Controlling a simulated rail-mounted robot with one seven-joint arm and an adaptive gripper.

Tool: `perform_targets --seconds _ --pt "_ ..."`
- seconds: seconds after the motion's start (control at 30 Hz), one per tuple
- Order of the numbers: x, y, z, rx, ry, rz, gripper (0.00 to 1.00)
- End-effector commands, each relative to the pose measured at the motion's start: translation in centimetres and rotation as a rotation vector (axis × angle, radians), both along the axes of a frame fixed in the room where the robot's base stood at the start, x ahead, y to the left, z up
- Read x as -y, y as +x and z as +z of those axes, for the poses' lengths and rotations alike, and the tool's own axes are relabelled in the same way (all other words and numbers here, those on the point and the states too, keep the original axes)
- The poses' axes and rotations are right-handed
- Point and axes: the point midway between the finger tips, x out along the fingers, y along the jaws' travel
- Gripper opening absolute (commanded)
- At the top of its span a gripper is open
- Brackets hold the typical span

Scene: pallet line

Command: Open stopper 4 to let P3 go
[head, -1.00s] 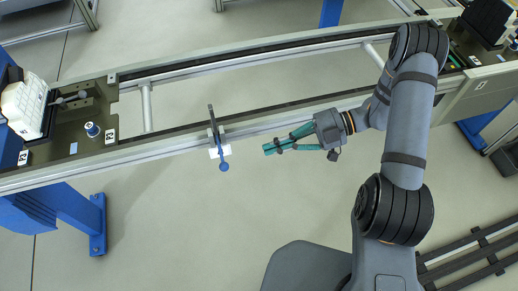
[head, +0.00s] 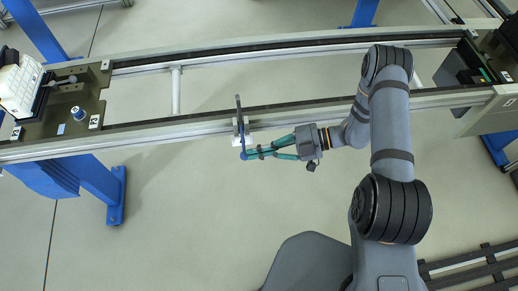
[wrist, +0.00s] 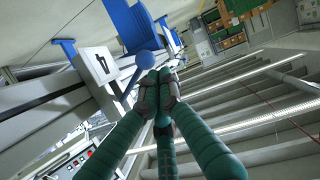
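Stopper 4 is a lever on the front rail, with a blue ball knob (head: 243,156), a white plate (head: 236,141) and a dark bar (head: 239,108) reaching across the rail. In the wrist view the plate reads 4 (wrist: 97,64), and the blue knob (wrist: 146,61) is just beyond my fingertips. My gripper (head: 250,154) has its teal fingers drawn together at the knob's right side. In the wrist view its tips (wrist: 160,84) meet with nothing visible between them. Contact with the knob is not clear. I cannot identify P3 by any label.
A white block (head: 18,88) sits on a dark carrier at the left station (head: 95,82), beside a small round knob (head: 78,113). The conveyor's front rail (head: 160,134) runs across the view. The conveyor stretch between stations is empty. Blue legs (head: 115,195) stand below left.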

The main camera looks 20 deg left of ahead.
Motion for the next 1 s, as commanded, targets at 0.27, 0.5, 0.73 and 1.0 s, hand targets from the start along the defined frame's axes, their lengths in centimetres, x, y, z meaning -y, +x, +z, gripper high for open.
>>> perform_targets --seconds 0.27,0.5,0.73,1.0 --pt "-0.1 0.0 -0.7 0.000 0.000 0.001 0.00" --pt "-0.6 0.1 -1.6 0.000 -0.001 0.002 0.00" --pt "-0.6 0.0 -1.5 -0.001 -0.002 0.005 0.00" --pt "0.9 0.0 2.1 -0.001 0.001 -0.002 0.00"
